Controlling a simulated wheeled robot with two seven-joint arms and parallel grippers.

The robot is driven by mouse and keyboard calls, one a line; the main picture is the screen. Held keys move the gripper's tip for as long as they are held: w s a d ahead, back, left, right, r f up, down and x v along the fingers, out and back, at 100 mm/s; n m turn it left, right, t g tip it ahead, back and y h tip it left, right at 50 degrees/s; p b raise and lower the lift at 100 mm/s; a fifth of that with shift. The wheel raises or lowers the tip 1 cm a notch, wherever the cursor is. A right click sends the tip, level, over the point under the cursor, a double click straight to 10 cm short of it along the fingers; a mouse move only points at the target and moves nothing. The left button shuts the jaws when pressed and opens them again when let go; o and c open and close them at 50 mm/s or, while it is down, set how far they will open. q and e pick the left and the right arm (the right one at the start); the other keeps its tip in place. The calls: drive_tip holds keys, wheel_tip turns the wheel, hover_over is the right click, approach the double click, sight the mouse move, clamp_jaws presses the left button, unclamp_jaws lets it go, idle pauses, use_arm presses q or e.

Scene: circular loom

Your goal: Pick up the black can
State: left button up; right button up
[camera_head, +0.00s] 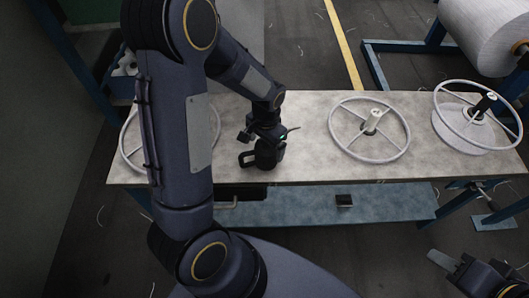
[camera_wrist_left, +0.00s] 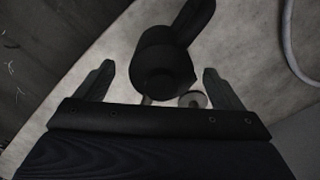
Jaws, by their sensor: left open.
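The black can (camera_head: 267,157) stands on the worktable, with a handle-like part sticking out to the left. In the left wrist view the can (camera_wrist_left: 164,62) is seen from above, with its long dark part pointing up and right. My left gripper (camera_head: 264,134) is directly above the can in the head view. In the left wrist view its open fingers (camera_wrist_left: 158,70) stand on either side of the can, with gaps between. Whether the fingers reach down to the can's body is unclear. My right gripper (camera_head: 443,262) is at the lower right, off the table.
The worktable (camera_head: 310,165) carries a white spoked wheel (camera_head: 369,130) right of the can and another (camera_head: 477,114) farther right. A third wheel (camera_head: 130,142) is partly hidden behind my left arm. A small round metal piece (camera_wrist_left: 194,99) lies near the can. A blue lower shelf (camera_head: 310,208) runs below.

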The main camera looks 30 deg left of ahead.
sight(265, 145)
use_arm(q)
drive_tip(key=shift+a+f, duration=0.1)
drive_tip(key=shift+f, duration=1.45)
drive_tip(key=shift+c, duration=0.4)
drive_tip(key=c, duration=1.2)
